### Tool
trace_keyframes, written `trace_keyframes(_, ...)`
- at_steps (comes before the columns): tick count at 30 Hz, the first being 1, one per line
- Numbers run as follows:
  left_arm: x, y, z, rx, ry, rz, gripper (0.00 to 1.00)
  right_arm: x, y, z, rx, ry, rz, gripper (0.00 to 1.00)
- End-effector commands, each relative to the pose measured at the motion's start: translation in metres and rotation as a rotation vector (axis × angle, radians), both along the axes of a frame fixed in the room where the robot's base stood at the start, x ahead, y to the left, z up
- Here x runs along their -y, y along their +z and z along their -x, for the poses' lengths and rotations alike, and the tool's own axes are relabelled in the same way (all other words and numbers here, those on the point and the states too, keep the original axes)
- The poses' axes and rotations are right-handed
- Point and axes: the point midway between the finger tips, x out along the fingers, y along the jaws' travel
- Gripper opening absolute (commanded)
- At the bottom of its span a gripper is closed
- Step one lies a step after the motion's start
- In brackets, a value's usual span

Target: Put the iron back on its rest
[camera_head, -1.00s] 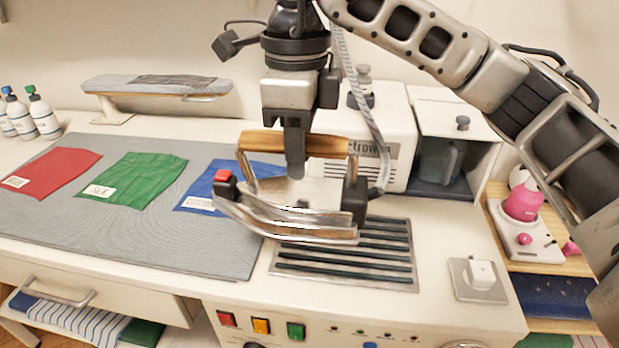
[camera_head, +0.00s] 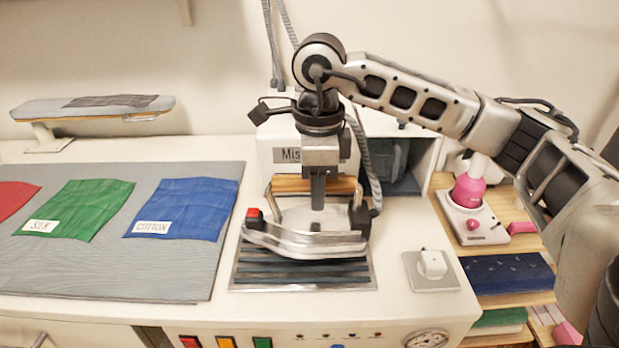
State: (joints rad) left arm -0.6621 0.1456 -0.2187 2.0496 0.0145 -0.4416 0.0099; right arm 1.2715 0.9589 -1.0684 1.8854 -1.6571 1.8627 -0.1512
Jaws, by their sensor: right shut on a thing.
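The iron (camera_head: 305,242) is a silver body with a wooden handle (camera_head: 290,185) and a red button at its left end. My right gripper (camera_head: 317,200) comes down from above and is shut on the wooden handle; its fingers partly hide the handle. The iron is over the back part of the rest (camera_head: 300,283), a metal plate with dark ribs on the white station top. I cannot tell whether the iron touches the ribs. My left gripper is not in view.
Left are a grey ironing mat (camera_head: 110,268) with red, green and blue (camera_head: 187,208) cloths, and a small sleeve board (camera_head: 92,107). The white steam unit (camera_head: 275,150) stands behind the iron, with its hose near my arm. A white block on a plate (camera_head: 431,266) is at right.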

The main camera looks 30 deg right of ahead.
Motion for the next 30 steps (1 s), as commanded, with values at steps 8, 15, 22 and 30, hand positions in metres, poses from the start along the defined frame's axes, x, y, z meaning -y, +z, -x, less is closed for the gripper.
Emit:
trace_keyframes(8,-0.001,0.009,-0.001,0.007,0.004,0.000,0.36,0.003,-0.026,-0.001,0.006,-0.002,-0.001,0.00)
trace_keyframes(15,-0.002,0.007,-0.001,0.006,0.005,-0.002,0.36,0.002,-0.029,-0.001,0.009,-0.002,-0.001,0.00)
trace_keyframes(22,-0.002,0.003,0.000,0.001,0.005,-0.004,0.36,0.003,-0.035,0.000,-0.001,-0.002,0.002,0.30)
trace_keyframes(30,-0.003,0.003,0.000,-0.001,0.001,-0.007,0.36,0.002,-0.035,0.000,-0.001,-0.002,0.002,0.47)
